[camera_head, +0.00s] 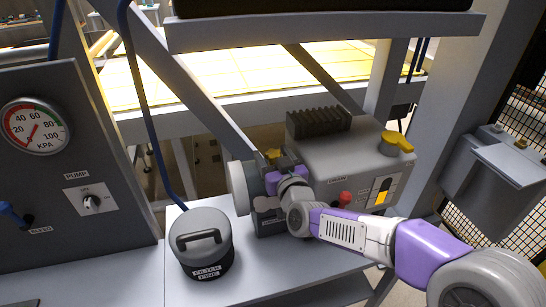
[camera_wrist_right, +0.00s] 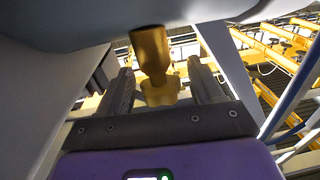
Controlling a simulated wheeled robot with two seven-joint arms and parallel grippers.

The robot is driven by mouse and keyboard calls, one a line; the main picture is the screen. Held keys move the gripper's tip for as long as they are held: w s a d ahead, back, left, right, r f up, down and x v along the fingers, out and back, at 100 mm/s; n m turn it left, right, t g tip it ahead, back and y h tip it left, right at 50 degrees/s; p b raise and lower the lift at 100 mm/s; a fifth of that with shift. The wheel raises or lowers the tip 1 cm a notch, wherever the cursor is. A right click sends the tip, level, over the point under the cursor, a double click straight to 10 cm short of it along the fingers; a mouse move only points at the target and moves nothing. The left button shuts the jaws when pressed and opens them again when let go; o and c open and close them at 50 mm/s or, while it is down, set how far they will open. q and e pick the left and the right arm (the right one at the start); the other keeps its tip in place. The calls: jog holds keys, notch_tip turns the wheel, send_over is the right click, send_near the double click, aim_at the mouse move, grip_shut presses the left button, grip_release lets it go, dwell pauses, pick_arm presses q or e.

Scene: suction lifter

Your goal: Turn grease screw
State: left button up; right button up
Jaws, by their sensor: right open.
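A yellow knobbed part that looks like the grease screw (camera_head: 272,155) sticks up by the left end of the grey pump unit (camera_head: 345,160). In the right wrist view the yellow screw (camera_wrist_right: 152,52) hangs from above, with its lobed end between my fingers. My right gripper (camera_head: 268,178) is open at this screw; in the right wrist view its two dark fingers (camera_wrist_right: 162,88) stand on either side with gaps, not visibly clamped. In the head view the gripper's own wrist partly hides the fingers and the pump's near end. My left gripper is not in view.
A second yellow knob (camera_head: 398,141) and a red knob (camera_head: 345,198) sit on the pump unit. A grey filter canister (camera_head: 205,235) stands on the bench at left. A gauge panel (camera_head: 70,130) rises at far left. A diagonal grey beam (camera_head: 185,80) passes close behind the gripper.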

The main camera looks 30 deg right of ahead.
jog(key=shift+c, duration=0.3)
jog(key=c, duration=0.9)
jog(key=shift+h, duration=0.3)
jog(key=m+g+h+p, duration=0.1)
jog(key=m+h+p, duration=0.2)
jog(key=h, duration=0.1)
jog(key=shift+m+g+h, duration=0.3)
jog(key=shift+g+h, duration=0.1)
jog(key=m+g+h+p, duration=0.2)
jog(key=m+g+h, duration=0.1)
jog(key=h, duration=0.1)
jog(key=shift+h, duration=0.3)
jog(key=m+g+h+p, duration=0.2)
jog(key=m+g+h, duration=0.1)
jog(key=m+g, duration=0.1)
jog(key=shift+g, duration=0.4)
jog(key=m+g+h+p, duration=0.1)
jog(key=m+g+p, duration=0.1)
jog(key=g, duration=0.2)
jog(key=m+g+h+p, duration=0.1)
jog(key=m+g+p, duration=0.1)
jog(key=m+g, duration=0.1)
jog(key=shift+r+g+p, duration=0.15)
jog(key=shift+g+p, duration=0.2)
jog(key=shift+g, duration=0.05)
jog(key=shift+s+d+m+g+p, duration=0.1)
jog(key=shift+m+g+p, duration=1.4)
jog(key=shift+g, duration=0.7)
